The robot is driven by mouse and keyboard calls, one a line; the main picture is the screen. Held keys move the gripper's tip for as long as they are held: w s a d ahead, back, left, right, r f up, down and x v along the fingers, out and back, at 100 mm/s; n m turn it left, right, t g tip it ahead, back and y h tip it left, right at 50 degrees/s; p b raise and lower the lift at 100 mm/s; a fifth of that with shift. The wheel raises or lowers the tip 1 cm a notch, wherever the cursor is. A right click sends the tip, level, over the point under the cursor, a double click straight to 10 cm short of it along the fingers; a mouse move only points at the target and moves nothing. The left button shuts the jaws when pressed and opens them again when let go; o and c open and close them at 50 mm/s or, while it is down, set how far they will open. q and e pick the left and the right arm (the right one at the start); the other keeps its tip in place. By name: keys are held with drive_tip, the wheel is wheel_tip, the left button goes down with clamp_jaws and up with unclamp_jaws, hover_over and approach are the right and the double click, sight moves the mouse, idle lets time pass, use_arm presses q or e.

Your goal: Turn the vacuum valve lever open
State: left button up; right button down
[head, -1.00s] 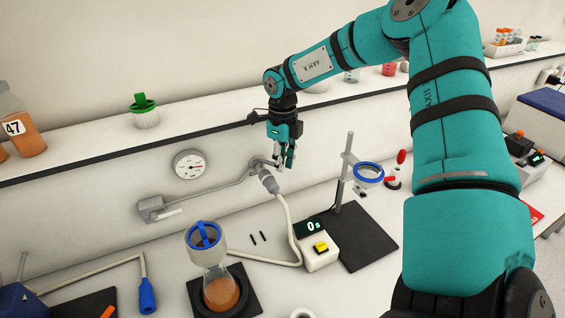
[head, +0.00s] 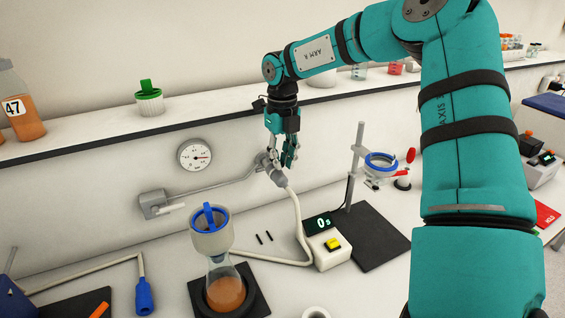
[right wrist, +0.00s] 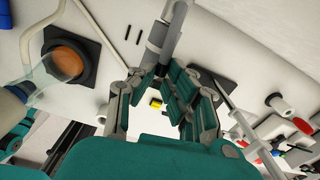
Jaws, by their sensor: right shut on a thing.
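The vacuum valve is a grey box (head: 150,199) low on the back wall, at the left end of a thin grey pipe. Its pale lever (head: 172,207) lies nearly level and points right. My right gripper (head: 282,162) is at the other end of the pipe, well right of the lever. It is shut on the grey hose connector (head: 275,172) at the wall port. The connector also shows beyond the fingers in the right wrist view (right wrist: 157,42). The fingers partly hide the port. My left gripper is not in view.
A round gauge (head: 195,155) is on the wall above the pipe. A filter flask with orange liquid (head: 226,292) stands on a black pad in front. A pale hose (head: 300,225) runs past the timer (head: 328,250). A ring stand (head: 352,165) is close right of the gripper.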

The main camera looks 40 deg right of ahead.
idle(0.3)
drive_tip(key=c, duration=1.4)
unclamp_jaws()
drive_tip(key=shift+r, duration=0.1)
wheel_tip(320, 180, up, 12)
drive_tip(key=shift+a+f, duration=0.1)
